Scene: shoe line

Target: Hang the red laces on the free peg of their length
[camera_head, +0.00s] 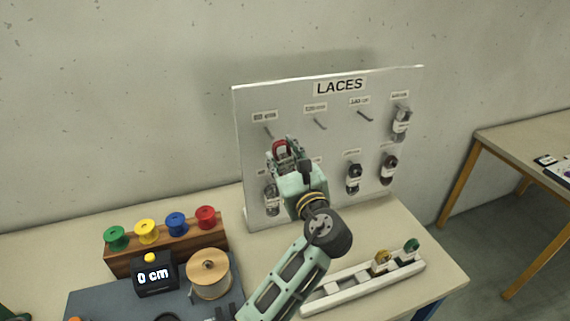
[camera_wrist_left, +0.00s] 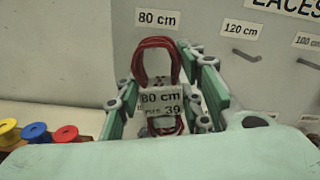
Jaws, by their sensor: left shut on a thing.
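The red laces (camera_head: 280,148) are a looped bundle with a card band marked 80 cm (camera_wrist_left: 160,97). My left gripper (camera_head: 285,158) is shut on this band, with a finger on each side. The red loop (camera_wrist_left: 154,50) stands upright above the fingers, close in front of the board. The top-left peg (camera_head: 268,131) under the 80 cm label (camera_wrist_left: 157,18) is bare in the head view, just above and left of the laces. In the wrist view the loop hides that peg; I cannot tell whether they touch. My right gripper is not in view.
The LACES board (camera_head: 340,86) has other bare pegs (camera_head: 320,124) and several hung dark or grey laces (camera_head: 354,177). On the table are a spool rack (camera_head: 130,262), a 0 cm counter (camera_head: 155,275), a wooden spool (camera_head: 208,274) and a white tray (camera_head: 345,290).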

